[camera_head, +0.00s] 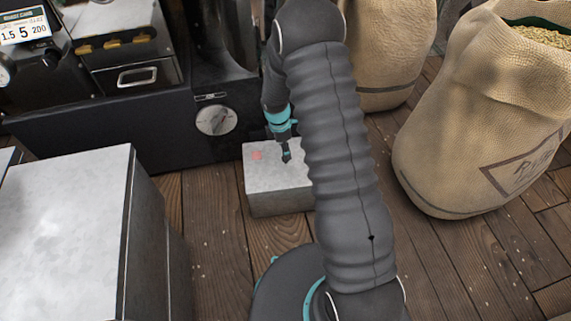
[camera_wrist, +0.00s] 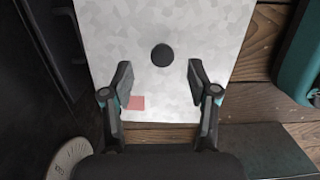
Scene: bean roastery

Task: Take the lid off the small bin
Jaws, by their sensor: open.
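The small bin (camera_head: 280,204) is a low grey metal box on the wooden floor, partly hidden by my arm in the head view. Its pale mottled lid (camera_head: 262,174) lies flat on top and has a small pink square near one corner. In the wrist view the lid (camera_wrist: 205,30) fills the upper middle, with a round black knob (camera_wrist: 161,54) on it. My gripper (camera_wrist: 160,74) is open and empty, its fingers apart, with the knob a little beyond the fingertips and between their lines. In the head view my gripper (camera_head: 287,157) points down over the lid, and the knob cannot be made out.
A larger grey box (camera_head: 65,215) stands at left. The dark roasting machine (camera_head: 120,135) with a round dial (camera_head: 213,120) is behind the bin. Burlap sacks (camera_head: 480,130) stand at right. Plank floor (camera_head: 215,215) is bare between the two boxes.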

